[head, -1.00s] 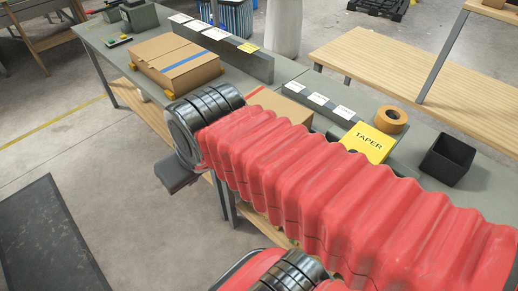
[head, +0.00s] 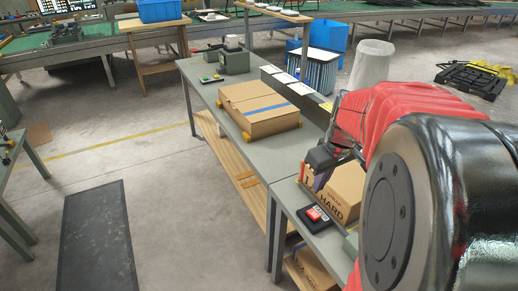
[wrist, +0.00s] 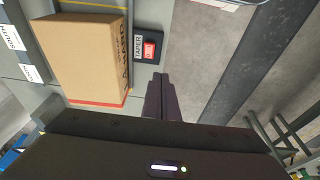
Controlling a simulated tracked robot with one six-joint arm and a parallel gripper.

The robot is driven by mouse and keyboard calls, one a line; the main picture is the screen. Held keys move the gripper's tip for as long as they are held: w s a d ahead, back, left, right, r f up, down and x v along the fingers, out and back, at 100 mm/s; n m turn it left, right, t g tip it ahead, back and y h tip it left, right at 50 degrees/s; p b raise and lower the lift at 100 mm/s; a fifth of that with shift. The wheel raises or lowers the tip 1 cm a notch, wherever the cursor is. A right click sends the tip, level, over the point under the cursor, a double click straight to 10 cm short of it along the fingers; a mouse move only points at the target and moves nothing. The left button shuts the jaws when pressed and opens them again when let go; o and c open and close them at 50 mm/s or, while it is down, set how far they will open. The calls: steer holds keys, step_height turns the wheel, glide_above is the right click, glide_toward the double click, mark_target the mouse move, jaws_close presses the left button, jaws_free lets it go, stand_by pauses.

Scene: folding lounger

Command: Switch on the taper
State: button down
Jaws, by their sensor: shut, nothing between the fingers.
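A small dark switch box with a red part (head: 317,214) lies on the grey table near its front edge. In the wrist view this box (wrist: 149,42) shows a white TAPER label beside the red part, whose lettering is too small to read surely. My gripper (head: 320,168) is shut and empty, above and behind the switch box in the head view. In the wrist view its shut fingertips (wrist: 160,76) point towards the box and appear apart from it. The taper machine itself is hidden behind my arm.
A taped carton (head: 260,108) sits farther along the table. A black floor mat (head: 95,240) and clear floor lie left.

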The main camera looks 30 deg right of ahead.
steer(key=d, duration=0.1)
steer(key=d+f, duration=0.1)
steer(key=d, duration=0.2)
steer(key=shift+s+f, duration=0.2)
steer(key=shift+f, duration=0.15)
steer(key=shift+f, duration=0.1)
glide_above(319, 219)
steer(key=s+x, duration=0.1)
steer(key=x, duration=0.3)
steer(key=s+x, duration=0.1)
steer(key=x, duration=0.7)
steer(key=shift+s+a+f, duration=0.15)
steer(key=shift+s+f, duration=0.25)
steer(key=shift+f, duration=0.1)
steer(key=shift+s+f, duration=0.1)
steer(key=shift+f, duration=0.3)
steer(key=shift+s+f, duration=0.3)
steer(key=shift+f, duration=0.3)
steer(key=shift+w+r, duration=0.1)
steer(key=shift+w, duration=0.05)
